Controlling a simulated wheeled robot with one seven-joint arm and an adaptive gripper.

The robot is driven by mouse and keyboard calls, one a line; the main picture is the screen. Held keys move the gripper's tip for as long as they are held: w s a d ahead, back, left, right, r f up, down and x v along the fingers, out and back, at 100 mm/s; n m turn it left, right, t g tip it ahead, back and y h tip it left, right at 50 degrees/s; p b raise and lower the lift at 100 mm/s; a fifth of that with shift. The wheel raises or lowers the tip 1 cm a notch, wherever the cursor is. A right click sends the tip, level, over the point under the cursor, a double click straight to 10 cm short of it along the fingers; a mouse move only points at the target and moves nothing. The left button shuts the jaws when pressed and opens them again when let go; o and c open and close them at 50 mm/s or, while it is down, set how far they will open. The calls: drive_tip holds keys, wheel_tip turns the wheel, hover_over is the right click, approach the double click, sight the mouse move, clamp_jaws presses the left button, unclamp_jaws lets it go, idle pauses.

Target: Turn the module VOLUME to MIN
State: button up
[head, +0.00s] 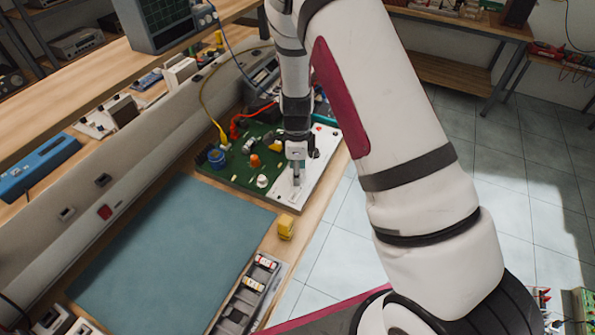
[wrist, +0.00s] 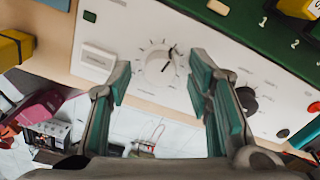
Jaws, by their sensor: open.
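The module is a green circuit board (head: 240,165) with a white control panel (head: 322,160) along its right side. In the wrist view, the panel (wrist: 215,32) carries a white round dial knob (wrist: 160,68) with tick marks around it; a dark mark near its rim points to the upper right. A black knob (wrist: 247,98) is to its right. The panel lettering is too small to read, so I cannot tell which is VOLUME. My gripper (head: 297,178) is over the panel, and in the wrist view its open fingers (wrist: 158,82) straddle the white knob, with gaps on both sides.
A red button (wrist: 283,133) and a white rectangular piece (wrist: 97,62) are also on the panel. A yellow block (head: 286,226) stands on the bench by a blue-green mat (head: 170,260). Yellow and red cables run behind the board. Tiled floor lies to the right.

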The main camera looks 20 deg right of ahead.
drive_tip(key=shift+f, duration=0.4)
drive_tip(key=shift+c, duration=0.2)
clamp_jaws()
drive_tip(key=shift+n, duration=0.3)
